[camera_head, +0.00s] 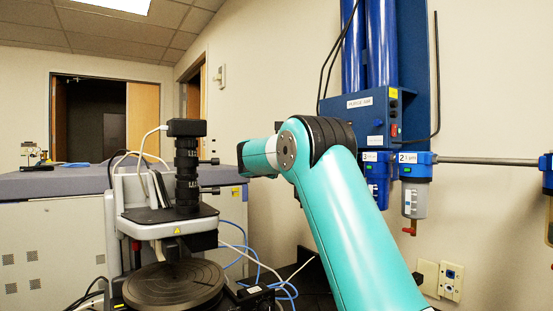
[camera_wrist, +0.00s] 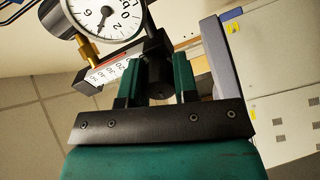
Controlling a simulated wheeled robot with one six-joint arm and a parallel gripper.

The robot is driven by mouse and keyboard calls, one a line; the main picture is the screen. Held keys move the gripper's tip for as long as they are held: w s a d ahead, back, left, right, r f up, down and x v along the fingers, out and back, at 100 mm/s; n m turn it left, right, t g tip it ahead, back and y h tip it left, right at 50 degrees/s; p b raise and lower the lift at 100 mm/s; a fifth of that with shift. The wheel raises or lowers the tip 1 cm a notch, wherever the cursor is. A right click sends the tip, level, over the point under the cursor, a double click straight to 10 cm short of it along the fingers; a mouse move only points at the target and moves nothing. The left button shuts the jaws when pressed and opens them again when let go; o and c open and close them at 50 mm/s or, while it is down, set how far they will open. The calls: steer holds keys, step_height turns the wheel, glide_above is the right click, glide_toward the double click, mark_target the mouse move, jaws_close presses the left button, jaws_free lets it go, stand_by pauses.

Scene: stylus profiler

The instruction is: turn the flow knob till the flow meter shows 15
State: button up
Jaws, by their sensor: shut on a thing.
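In the wrist view, my gripper (camera_wrist: 158,70) has its two green fingers closed on either side of a dark, round knob (camera_wrist: 159,88), which I take to be the flow knob. The knob joins a black block. Left of it is the flow meter (camera_wrist: 106,71), a white scale with red and dark numbers, tilted in this view. Its reading is too small and slanted to tell. In the head view my arm hides the gripper, knob and flow meter.
A round dial gauge (camera_wrist: 104,14) with a brass fitting (camera_wrist: 87,50) sits close to the left finger. In the head view, blue filter housings (camera_head: 415,165) hang on the right wall, and the profiler (camera_head: 172,232) with its round stage stands left of my arm.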

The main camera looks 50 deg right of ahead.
steer(key=shift+n, duration=0.5)
steer(key=o, duration=0.7)
steer(key=shift+a, duration=0.1)
steer(key=shift+c, duration=0.2)
steer(key=shift+s+a+f, duration=0.15)
steer(key=shift+a, duration=0.2)
steer(key=b+v, duration=0.8)
steer(key=v, duration=0.8)
steer(key=shift+s+a, duration=0.2)
steer(key=shift+s, duration=0.1)
